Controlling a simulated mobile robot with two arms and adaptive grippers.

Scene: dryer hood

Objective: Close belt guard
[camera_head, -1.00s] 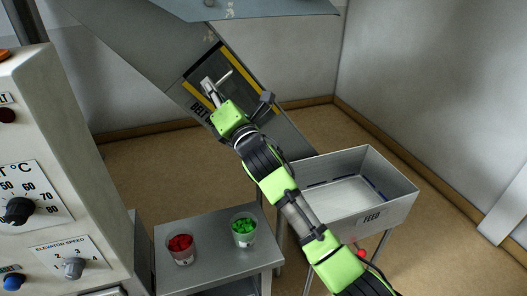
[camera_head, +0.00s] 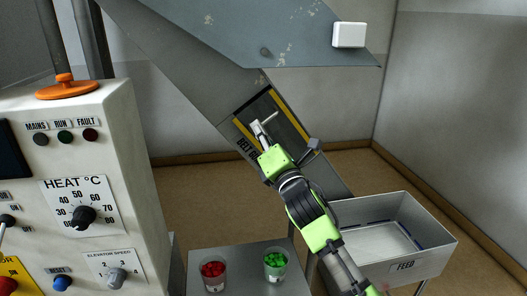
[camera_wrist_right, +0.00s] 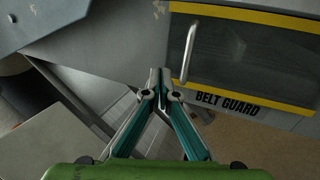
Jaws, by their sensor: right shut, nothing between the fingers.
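The belt guard (camera_head: 282,120) is a dark panel with yellow strips along two edges, set on the sloping grey elevator chute. A pale bar handle (camera_head: 268,119) stands out from it. In the wrist view the belt guard (camera_wrist_right: 245,60) fills the upper right, with its lettering on the lower edge, and the handle (camera_wrist_right: 188,50) stands near its left end. I cannot tell whether the guard sits flush. My right gripper (camera_head: 260,129) is shut and empty beside the handle. In the wrist view the gripper's fingertips (camera_wrist_right: 160,77) are together, just left of the handle. My left gripper is out of view.
A grey hood (camera_head: 270,35) overhangs the chute above the guard. The control cabinet (camera_head: 130,190) stands at left. A low table (camera_head: 240,262) holds cups of red (camera_head: 213,275) and green (camera_head: 275,265) pieces. A feed tray (camera_head: 425,262) is at lower right, near my arm.

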